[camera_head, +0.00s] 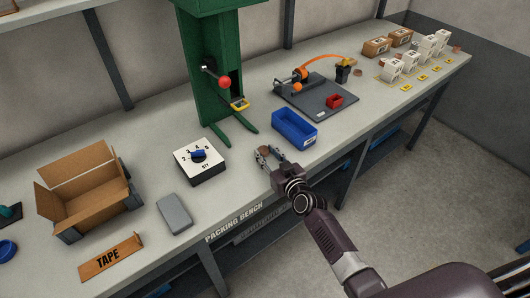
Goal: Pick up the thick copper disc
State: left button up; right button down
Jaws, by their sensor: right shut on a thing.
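My right gripper (268,155) reaches over the front part of the packing bench (233,178), between the dial box and the blue bin. Its fingers are shut on a small round copper disc (264,150), partly covered by the fingers. I cannot tell whether the disc touches the bench top or is just above it. My left gripper is not in view.
Left of my gripper are a dial box (200,168), a grey block (174,214) and an open cardboard box (85,190). A blue bin (294,129) stands close on the right. A green press (208,75) stands behind. White cartons (392,69) are far right.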

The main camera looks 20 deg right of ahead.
jog(key=shift+r, duration=0.55)
notch_tip(320, 180, up, 7)
jog(key=shift+p, duration=1.05)
notch_tip(320, 180, up, 12)
send_over(266, 157)
jog(key=s+d+f+n+g+y, duration=0.1)
jog(key=s+d+f+n+y, duration=0.1)
jog(key=s, duration=0.3)
jog(key=s+d+f+n+y, duration=0.1)
jog(key=s+y, duration=0.1)
jog(key=s, duration=0.4)
jog(key=s+a+r+n+g+y+b, duration=0.1)
jog(key=s+a+r+n+g+y, duration=0.15)
jog(key=s, duration=0.55)
jog(key=s+a+r+n+g+y, duration=0.2)
jog(key=s+r+n+g+y, duration=0.15)
jog(key=s, duration=0.35)
jog(key=w+d+f+m+t+h, duration=0.2)
jog(key=w+f+m+t+h, duration=0.1)
jog(key=w, duration=0.5)
jog(key=w+d+f+m+t+h, duration=0.2)
jog(key=w+f+m+t+h, duration=0.1)
jog(key=w, duration=0.5)
jog(key=w+a+r+m+t+h+p, duration=0.1)
jog(key=w+a+r+m+h, duration=0.1)
jog(key=w, duration=0.7)
jog(key=shift+w+a+r+m+h, duration=0.2)
jog(key=shift+w+r+m+h, duration=0.3)
jog(key=shift+h, duration=0.5)
